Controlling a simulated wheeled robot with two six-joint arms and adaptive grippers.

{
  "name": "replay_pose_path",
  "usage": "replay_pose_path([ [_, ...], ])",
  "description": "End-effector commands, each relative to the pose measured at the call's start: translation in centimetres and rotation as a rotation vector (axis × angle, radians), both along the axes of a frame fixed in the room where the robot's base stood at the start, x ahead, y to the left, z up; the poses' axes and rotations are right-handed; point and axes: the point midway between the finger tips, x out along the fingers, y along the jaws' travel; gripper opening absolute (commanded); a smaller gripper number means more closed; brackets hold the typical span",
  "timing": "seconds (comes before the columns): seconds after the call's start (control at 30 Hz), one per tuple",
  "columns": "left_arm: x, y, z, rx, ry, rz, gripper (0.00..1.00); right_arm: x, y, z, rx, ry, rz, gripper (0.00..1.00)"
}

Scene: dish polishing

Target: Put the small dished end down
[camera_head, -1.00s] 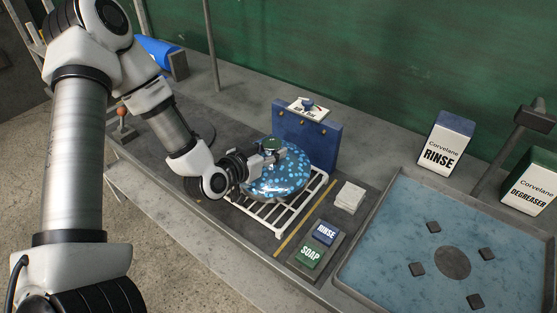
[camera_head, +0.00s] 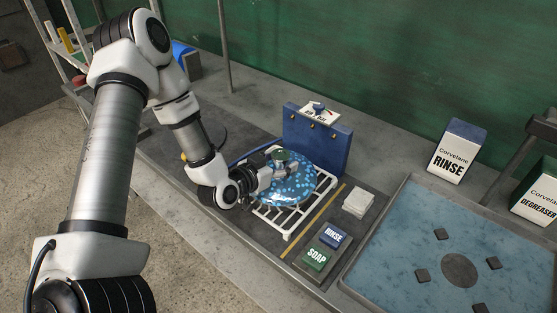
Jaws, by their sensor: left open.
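The small dished end (camera_head: 299,187) is a shiny, blue-speckled round piece. It rests on the white rack (camera_head: 303,217) in front of the blue box. My left gripper (camera_head: 284,171) is at its left upper side, with the fingers by the greenish knob (camera_head: 284,156) on top. The gripper is open. The fingers hide part of the dished end, and I cannot tell whether they touch it. My right gripper is not in view.
A blue box (camera_head: 326,146) stands behind the rack. White cloths (camera_head: 358,202), a blue rinse block (camera_head: 332,235) and a green soap block (camera_head: 317,257) lie to the right. A water-filled basin (camera_head: 392,258) and a rinse carton (camera_head: 457,151) are farther right.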

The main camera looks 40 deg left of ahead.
Motion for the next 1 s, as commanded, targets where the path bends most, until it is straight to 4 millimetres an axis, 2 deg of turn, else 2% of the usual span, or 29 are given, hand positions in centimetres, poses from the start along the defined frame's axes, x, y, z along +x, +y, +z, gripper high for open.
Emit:
replay_pose_path([
  [0.17, -1.3, 0.2, 0.4, -0.004, 0.0, 0.003, 0.62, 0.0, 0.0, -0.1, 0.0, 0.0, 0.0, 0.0],
  [0.47, -7.0, 0.7, 2.5, -0.011, -0.001, 0.006, 0.62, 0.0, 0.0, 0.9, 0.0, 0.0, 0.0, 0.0],
  [0.5, -7.6, 0.7, 3.5, -0.004, 0.005, 0.001, 0.62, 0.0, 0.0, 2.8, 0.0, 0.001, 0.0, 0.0],
  [0.53, -8.1, 0.8, 3.7, -0.002, 0.006, 0.001, 0.62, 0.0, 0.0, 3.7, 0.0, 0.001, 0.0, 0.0],
  [0.7, -10.4, 1.0, 3.9, 0.0, 0.006, 0.0, 0.62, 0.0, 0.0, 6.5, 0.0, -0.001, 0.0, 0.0],
  [0.83, -11.3, 1.1, 3.8, 0.0, 0.002, 0.0, 0.62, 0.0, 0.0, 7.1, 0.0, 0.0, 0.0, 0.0],
  [1.0, -11.4, 1.1, 3.5, 0.0, -0.001, 0.0, 0.62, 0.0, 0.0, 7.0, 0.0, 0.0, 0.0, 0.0],
])
